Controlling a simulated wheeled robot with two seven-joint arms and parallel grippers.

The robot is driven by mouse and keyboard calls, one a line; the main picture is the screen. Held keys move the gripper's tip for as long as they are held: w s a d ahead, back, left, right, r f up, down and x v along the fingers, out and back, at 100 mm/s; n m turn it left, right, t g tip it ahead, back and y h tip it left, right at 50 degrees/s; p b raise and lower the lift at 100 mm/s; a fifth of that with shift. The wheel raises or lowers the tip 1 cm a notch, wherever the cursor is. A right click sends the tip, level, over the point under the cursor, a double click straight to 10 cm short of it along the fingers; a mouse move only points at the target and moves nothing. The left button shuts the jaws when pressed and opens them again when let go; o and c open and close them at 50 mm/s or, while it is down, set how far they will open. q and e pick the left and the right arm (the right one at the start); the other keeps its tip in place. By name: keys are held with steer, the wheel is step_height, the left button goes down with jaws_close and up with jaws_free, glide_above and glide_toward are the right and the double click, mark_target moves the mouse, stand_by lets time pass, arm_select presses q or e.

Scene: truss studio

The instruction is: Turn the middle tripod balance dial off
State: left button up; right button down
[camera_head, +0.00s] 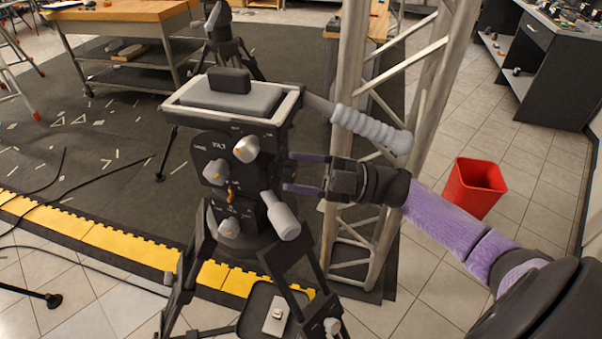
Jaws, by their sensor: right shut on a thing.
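The black tripod head (235,140) stands upright in the centre on its tripod legs. Its front carries grey knobs, one at the upper right (246,149), one at the left (215,171) and one lower down (229,228). A small orange lever (231,192) sits between them. My right gripper (291,173) reaches in from the right, its two purple-grey fingers against the right side of the head. It is shut on a small part there, seemingly the balance dial, mostly hidden by the fingers and the head. My left gripper is not in view.
A grey pan handle (370,128) juts out right above my gripper. A metal truss (350,80) rises close behind my right wrist. A larger grey knob (280,215) sticks out below the fingers. A red bin (472,187) stands on the right.

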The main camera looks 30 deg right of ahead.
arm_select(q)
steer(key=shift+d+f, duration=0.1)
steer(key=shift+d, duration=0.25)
arm_select(e)
steer(key=shift+n, duration=0.5)
steer(key=c, duration=0.5)
jaws_free()
steer(key=o, duration=0.4)
steer(key=shift+c, duration=0.2)
arm_select(q)
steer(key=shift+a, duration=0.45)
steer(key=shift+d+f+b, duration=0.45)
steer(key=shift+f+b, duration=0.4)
steer(key=shift+b, duration=0.05)
arm_select(e)
steer(key=v, duration=1)
